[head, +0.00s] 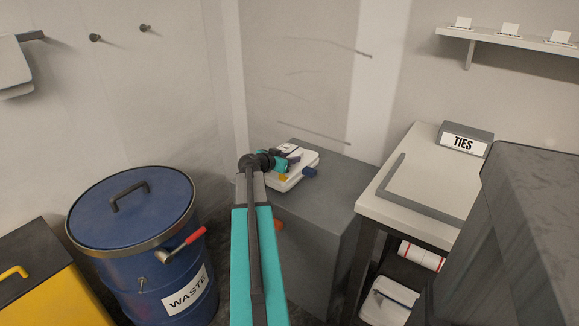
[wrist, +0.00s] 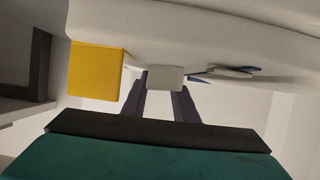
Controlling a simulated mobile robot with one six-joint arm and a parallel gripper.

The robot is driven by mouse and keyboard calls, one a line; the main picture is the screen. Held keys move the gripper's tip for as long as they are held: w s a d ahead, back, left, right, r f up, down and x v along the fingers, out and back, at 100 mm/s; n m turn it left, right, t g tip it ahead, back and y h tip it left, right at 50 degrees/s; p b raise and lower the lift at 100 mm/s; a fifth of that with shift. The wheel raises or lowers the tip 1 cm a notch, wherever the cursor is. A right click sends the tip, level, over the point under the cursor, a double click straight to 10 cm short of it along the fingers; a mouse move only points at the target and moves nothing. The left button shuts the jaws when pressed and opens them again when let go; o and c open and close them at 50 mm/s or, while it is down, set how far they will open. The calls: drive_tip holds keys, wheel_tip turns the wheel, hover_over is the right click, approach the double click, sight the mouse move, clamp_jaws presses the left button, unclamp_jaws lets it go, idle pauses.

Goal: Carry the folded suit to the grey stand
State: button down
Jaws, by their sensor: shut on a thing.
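The folded suit (head: 307,160) is a flat white bundle with blue and yellow parts in the head view. It shows at or just above the top of the grey stand (head: 335,183); I cannot tell whether it touches. My gripper (head: 284,163) is at its left side, partly hidden by my arm. In the wrist view, the dark fingers of my gripper (wrist: 165,88) are shut on a small pale tab of the folded suit (wrist: 200,40). The suit fills the top of that view, with a yellow block on its left.
A blue waste drum (head: 140,240) with a red-handled lever stands left of the stand. A yellow and black box (head: 45,275) is at the lower left. A white-topped table (head: 425,185) with a TIES sign (head: 464,141) stands to the right. The wall is close behind the stand.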

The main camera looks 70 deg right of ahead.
drive_tip(key=shift+f, duration=1.35)
drive_tip(key=shift+f, duration=0.1)
drive_tip(key=c, duration=1.4)
unclamp_jaws()
drive_tip(key=shift+a, duration=0.1)
drive_tip(key=v, duration=1.2)
drive_tip(key=shift+s+r, duration=0.1)
drive_tip(key=shift+r, duration=0.15)
